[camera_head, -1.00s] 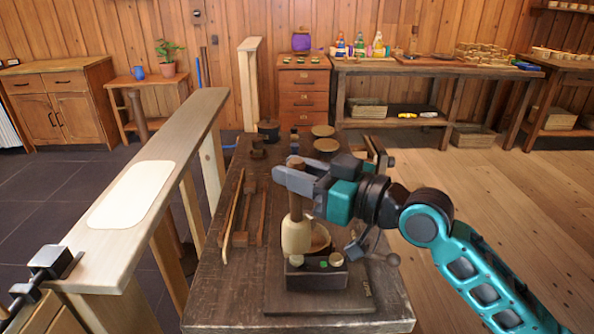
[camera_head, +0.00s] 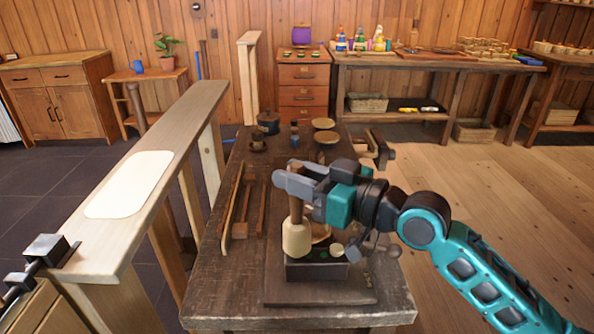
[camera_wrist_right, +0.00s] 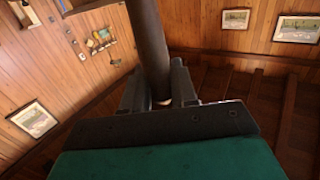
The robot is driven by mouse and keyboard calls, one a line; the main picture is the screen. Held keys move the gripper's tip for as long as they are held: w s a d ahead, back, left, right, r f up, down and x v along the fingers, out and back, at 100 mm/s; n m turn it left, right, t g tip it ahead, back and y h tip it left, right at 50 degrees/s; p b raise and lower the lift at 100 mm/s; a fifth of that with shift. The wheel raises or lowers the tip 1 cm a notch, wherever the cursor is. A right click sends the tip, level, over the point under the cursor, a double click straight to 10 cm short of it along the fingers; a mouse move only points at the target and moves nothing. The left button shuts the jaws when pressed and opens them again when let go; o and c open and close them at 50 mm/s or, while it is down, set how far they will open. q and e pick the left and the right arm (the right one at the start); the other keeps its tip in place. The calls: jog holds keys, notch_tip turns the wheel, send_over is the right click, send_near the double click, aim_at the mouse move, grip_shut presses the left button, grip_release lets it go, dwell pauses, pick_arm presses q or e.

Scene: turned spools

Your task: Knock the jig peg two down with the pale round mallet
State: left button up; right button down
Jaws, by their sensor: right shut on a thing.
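My right gripper (camera_head: 288,185) is shut on the brown handle of the pale round mallet (camera_head: 297,239). The mallet hangs roughly upright, head down, over the left part of the dark jig block (camera_head: 316,271). One pale peg (camera_head: 337,250) and a green dot (camera_head: 322,253) show on the block's top, right of the mallet head. The left end of the block's top is hidden by the head, so I cannot tell whether the head touches a peg. In the right wrist view the dark handle (camera_wrist_right: 149,45) stands between the fingers. My left gripper is not in view.
The block stands on a board (camera_head: 320,294) on the dark bench (camera_head: 215,290). A wooden rack (camera_head: 245,212) lies to the left; dishes (camera_head: 324,124) and small jars stand at the back. A pale beam (camera_head: 190,115) runs along the left. The bench's left front is clear.

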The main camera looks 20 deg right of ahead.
notch_tip(320, 180, up, 3)
jog(key=shift+f+p, duration=0.2)
jog(key=shift+p, duration=0.5)
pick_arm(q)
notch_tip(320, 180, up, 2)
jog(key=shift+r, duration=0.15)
pick_arm(e)
notch_tip(320, 180, up, 5)
jog(key=p, duration=0.5)
jog(key=shift+r, duration=0.15)
jog(key=shift+r+p, duration=0.45)
jog(key=shift+p, duration=0.05)
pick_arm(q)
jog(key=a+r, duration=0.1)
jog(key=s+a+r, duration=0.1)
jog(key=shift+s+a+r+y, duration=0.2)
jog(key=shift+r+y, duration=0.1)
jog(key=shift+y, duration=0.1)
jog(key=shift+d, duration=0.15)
pick_arm(e)
jog(key=shift+f, duration=0.2)
